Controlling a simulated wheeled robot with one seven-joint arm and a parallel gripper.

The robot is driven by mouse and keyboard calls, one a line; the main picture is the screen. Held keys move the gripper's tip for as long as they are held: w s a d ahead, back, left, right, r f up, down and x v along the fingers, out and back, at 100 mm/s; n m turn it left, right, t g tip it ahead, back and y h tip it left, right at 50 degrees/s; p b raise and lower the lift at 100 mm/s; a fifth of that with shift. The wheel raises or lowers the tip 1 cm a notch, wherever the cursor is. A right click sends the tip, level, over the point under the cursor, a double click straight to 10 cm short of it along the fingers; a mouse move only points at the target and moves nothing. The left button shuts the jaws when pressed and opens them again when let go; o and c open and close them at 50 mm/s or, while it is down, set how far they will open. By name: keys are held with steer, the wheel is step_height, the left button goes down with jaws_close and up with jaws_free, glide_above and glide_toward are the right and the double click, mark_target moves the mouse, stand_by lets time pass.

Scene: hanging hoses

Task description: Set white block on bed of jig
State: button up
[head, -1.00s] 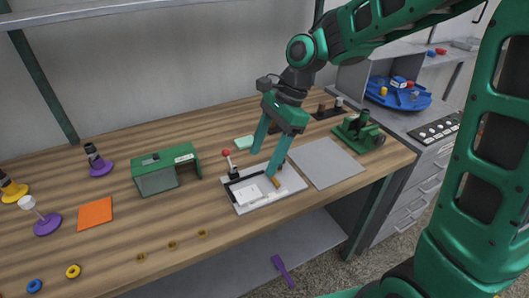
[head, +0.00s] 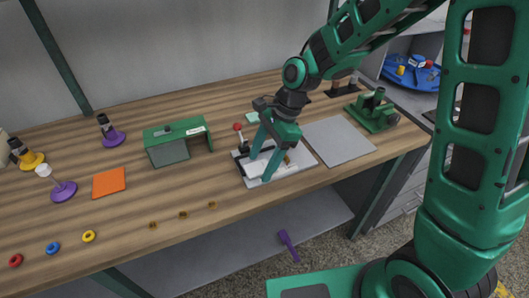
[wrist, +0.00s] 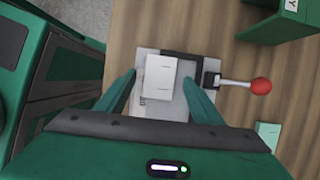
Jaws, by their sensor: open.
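The white block (wrist: 160,78) lies on the bed of the jig, between my fingers in the wrist view. In the head view the block (head: 257,168) is partly hidden by my fingers. The jig (head: 304,158) is a pale plate with a black corner fence (wrist: 182,56) and a lever clamp with a red knob (wrist: 261,86). A gap shows between the block and the fence's right side. My gripper (head: 259,169) is open and low over the jig. In the wrist view my gripper (wrist: 159,77) has one finger on each side of the block, with no clear contact.
A green housing (head: 178,141) stands left of the jig. A grey mat (head: 338,139) lies right of it, with a green machine (head: 372,110) beyond. A pale green block (head: 252,117) lies behind the jig. An orange square (head: 109,182) lies farther left.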

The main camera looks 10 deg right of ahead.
steer(key=c, duration=1.1)
steer(key=shift+w+a+r, duration=0.1)
steer(key=shift+w+a, duration=0.15)
steer(key=shift+w, duration=0.55)
steer(key=shift+w+a, duration=0.2)
steer(key=shift+w, duration=0.6)
steer(key=o, duration=1)
steer(key=shift+w, duration=0.1)
steer(key=shift+w+d+r, duration=0.15)
steer(key=shift+w+r, duration=0.05)
steer(key=shift+r, duration=0.15)
steer(key=shift+o, duration=0.4)
steer(key=s+v, duration=0.1)
steer(key=v, duration=0.8)
steer(key=shift+d+r, duration=0.3)
